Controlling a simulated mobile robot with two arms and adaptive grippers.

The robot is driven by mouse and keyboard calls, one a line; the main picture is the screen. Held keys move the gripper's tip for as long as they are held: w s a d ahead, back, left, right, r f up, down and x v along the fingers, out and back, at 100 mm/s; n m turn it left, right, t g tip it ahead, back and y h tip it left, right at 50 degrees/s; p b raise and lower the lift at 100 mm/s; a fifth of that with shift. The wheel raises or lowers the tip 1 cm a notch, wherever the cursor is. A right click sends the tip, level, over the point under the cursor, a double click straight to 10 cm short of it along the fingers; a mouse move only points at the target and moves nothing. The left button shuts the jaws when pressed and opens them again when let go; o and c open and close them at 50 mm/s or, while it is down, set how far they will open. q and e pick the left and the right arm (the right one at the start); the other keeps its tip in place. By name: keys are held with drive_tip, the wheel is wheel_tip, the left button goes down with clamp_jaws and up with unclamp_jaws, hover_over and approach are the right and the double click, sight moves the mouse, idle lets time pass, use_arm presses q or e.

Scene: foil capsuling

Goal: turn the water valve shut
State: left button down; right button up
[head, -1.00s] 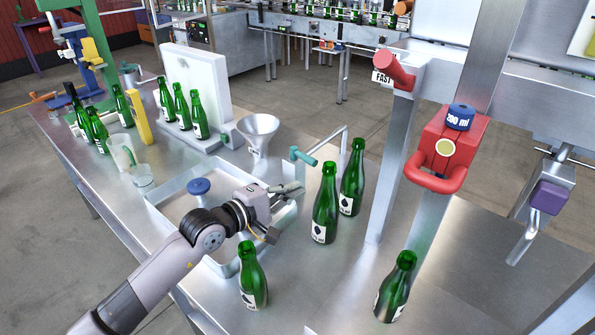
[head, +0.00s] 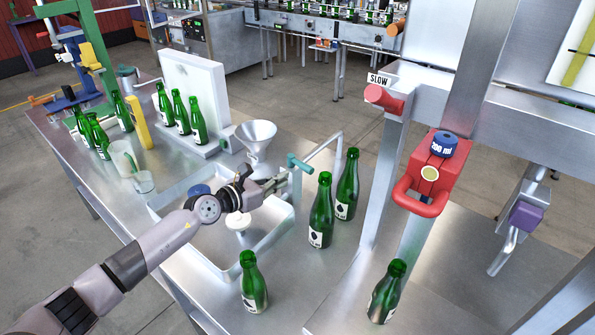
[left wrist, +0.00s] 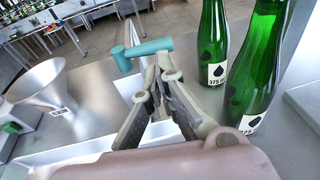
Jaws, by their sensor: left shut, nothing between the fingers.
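The water valve is a teal T-shaped handle (head: 300,163) on a bent metal spout pipe (head: 328,146) above the sink. In the left wrist view the teal handle (left wrist: 148,48) lies just beyond the fingertips. My left gripper (head: 287,182) is shut and empty, right below and beside the handle in the head view. In the left wrist view its fingertips (left wrist: 160,70) come together close under the handle's bar; I cannot tell whether they touch it. My right gripper is not in view.
Green bottles (head: 321,212) stand close right of the spout, and another bottle (head: 253,283) is in front of the sink (head: 292,222). A metal funnel (head: 256,137) stands behind the gripper. A red filling head (head: 427,175) hangs at the right.

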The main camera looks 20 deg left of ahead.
sight(306, 168)
use_arm(q)
drive_tip(key=x, duration=0.7)
drive_tip(key=shift+w+d+f+b, duration=0.15)
drive_tip(key=shift+w+d+b, duration=0.3)
drive_tip(key=shift+b, duration=0.1)
drive_tip(key=shift+w, duration=0.1)
